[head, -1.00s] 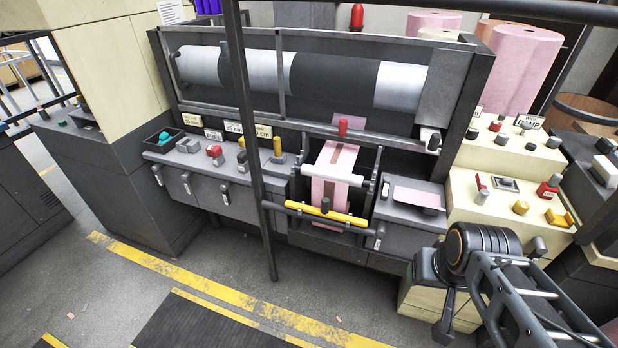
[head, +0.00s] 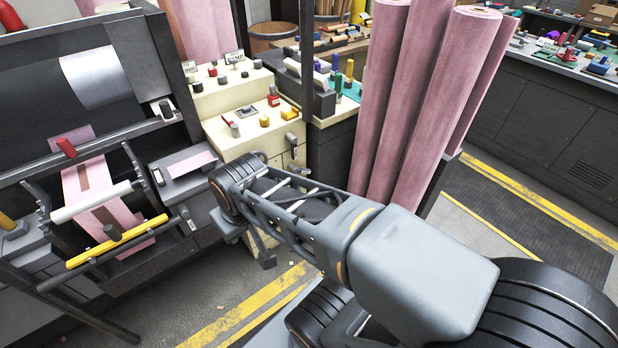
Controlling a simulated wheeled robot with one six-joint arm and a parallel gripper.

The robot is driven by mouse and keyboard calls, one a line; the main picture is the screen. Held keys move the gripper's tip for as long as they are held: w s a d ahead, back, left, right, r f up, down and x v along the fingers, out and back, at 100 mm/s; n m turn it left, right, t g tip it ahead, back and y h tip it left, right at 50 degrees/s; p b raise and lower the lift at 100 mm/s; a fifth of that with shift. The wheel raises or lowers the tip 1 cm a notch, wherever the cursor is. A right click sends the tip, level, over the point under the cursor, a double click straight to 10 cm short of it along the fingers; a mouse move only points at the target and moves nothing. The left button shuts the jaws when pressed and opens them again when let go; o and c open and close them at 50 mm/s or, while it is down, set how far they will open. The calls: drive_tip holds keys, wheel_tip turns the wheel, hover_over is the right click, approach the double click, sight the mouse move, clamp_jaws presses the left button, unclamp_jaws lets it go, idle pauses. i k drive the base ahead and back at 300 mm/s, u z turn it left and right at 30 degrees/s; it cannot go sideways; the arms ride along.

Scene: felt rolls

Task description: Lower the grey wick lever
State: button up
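A cream control panel (head: 245,115) stands beyond my arm, left of the picture's middle. It carries several small red, yellow and grey controls. One small grey lever (head: 234,129) stands on its lower step, at the left. A grey knob (head: 222,80) is on the upper step. The labels are too small to read surely, so I cannot tell which grey control is the wick lever. My gripper (head: 250,246) hangs at the arm's far end, below and in front of the panel, apart from its controls. Its fingers are partly hidden and their opening is unclear.
A machine with a pink strip (head: 93,190) and a yellow bar (head: 117,240) is at the left. Tall pink felt rolls (head: 400,100) stand right of the panel, behind my arm. A dark upright post (head: 307,60) rises beside the panel. Striped floor is free at the right.

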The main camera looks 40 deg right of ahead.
sight(291, 166)
drive_tip(key=z, duration=1.1)
drive_tip(key=k, duration=0.35)
drive_tip(key=u, duration=0.2)
drive_tip(key=i, duration=1.15)
drive_tip(key=z, duration=0.15)
